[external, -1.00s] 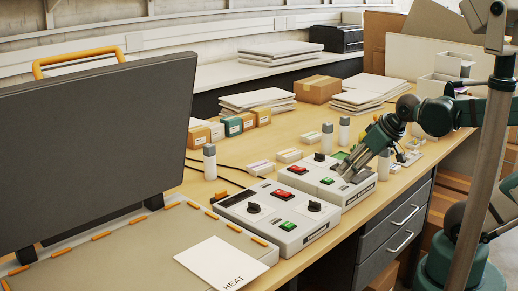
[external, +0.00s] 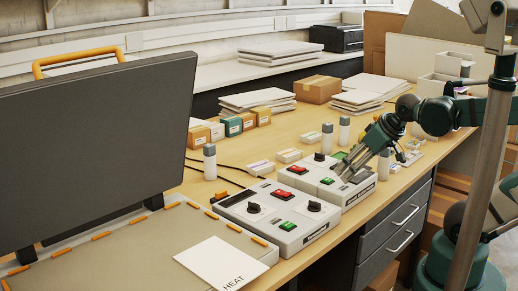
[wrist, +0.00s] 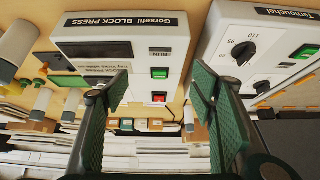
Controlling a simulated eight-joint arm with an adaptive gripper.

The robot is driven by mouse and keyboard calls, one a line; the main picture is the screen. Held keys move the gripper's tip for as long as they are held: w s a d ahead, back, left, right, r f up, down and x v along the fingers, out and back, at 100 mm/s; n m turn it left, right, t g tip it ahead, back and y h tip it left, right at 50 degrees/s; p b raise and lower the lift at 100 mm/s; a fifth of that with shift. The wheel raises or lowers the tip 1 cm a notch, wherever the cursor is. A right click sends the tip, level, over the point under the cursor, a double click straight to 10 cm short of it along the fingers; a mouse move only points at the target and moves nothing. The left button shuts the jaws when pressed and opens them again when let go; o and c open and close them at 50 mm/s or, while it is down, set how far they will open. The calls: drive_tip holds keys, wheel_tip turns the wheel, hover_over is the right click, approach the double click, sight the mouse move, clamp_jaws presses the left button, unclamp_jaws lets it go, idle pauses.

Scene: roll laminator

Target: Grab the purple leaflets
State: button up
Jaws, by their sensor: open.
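A small purple patch (external: 461,90) shows at the white bins on the far right of the external view. It is partly hidden by my arm, and I cannot tell for sure that it is the purple leaflets. No purple leaflets can be made out in the wrist view. My gripper (external: 342,174) is over the farther control box, well to the left of the purple patch. In the wrist view my gripper (wrist: 160,88) is open, with its two green-padded fingers apart and nothing between them.
The block press control box (wrist: 125,45) and a second control box (external: 280,213) stand near the table's front edge. Grey-capped bottles (external: 209,162), a cardboard box (external: 318,89) and paper stacks (external: 257,100) stand around. A large dark panel (external: 100,150) fills the left.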

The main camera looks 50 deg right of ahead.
drive_tip(key=shift+w+r, duration=0.4)
drive_tip(key=shift+r, duration=0.05)
drive_tip(key=w+r+m+g+p, duration=0.2)
drive_tip(key=w+r+m+p, duration=0.3)
drive_tip(key=w, duration=0.4)
drive_tip(key=m+g+p, duration=0.5)
drive_tip(key=m+p, duration=0.9)
drive_tip(key=p, duration=0.1)
hover_over(261, 165)
wheel_tip(261, 165, down, 10)
drive_tip(key=shift+f, duration=0.1)
drive_tip(key=shift+w+f, duration=0.1)
drive_tip(key=shift+f, duration=0.2)
drive_tip(key=shift+f, duration=0.1)
drive_tip(key=shift+f, duration=1.2)
